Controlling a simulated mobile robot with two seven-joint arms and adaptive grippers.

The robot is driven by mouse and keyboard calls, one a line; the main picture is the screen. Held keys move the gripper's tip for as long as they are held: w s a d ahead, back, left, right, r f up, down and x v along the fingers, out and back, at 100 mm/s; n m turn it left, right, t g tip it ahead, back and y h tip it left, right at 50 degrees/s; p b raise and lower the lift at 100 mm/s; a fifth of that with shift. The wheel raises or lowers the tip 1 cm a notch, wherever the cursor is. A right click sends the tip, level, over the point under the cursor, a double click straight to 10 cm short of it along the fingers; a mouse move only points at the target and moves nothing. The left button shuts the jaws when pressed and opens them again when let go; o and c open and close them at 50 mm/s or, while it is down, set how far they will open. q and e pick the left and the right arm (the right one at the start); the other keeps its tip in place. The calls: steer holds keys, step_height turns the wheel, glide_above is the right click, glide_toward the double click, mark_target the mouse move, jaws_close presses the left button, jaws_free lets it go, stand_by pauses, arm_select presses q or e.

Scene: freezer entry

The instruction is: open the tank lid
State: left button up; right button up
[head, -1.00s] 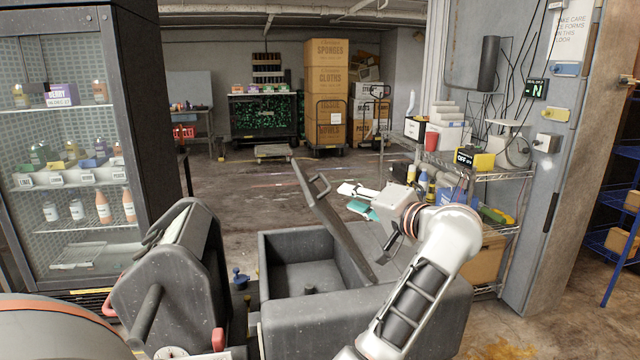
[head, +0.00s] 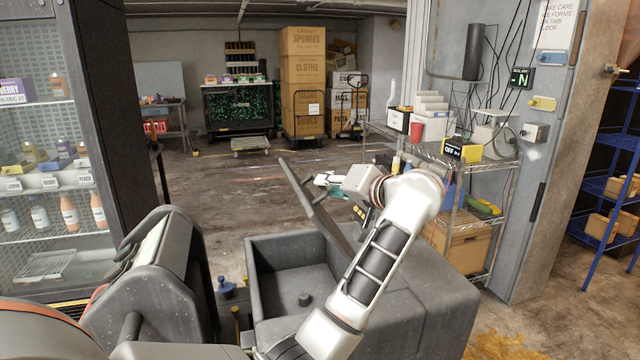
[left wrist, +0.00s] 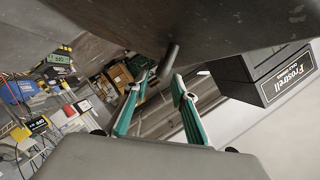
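The grey tank (head: 262,312) stands open at the lower middle of the head view, its inside showing. Its dark lid (head: 308,200) is raised and tilted on edge, with the upper edge leaning left. My left gripper (head: 328,184) is at the right-hand side of the lid, near its upper part; the lid hides part of it. In the left wrist view the two teal fingers (left wrist: 160,84) are spread apart. A bar-like handle (left wrist: 170,60) and the lid's dark surface (left wrist: 200,22) are just beyond the fingertips. I cannot tell whether they touch. My right gripper is not in view.
A glass-door cabinet (head: 135,100) is at the left. Stacked cartons (head: 303,75) are at the back. The floor (head: 215,185) between is mostly clear.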

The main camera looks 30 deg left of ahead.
arm_select(q)
steer(key=shift+p+x, duration=0.35)
steer(key=shift+x, duration=1.9)
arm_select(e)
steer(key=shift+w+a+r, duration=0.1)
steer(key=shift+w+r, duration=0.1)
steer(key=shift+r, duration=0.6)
arm_select(q)
steer(key=shift+c, duration=0.2)
jaws_close()
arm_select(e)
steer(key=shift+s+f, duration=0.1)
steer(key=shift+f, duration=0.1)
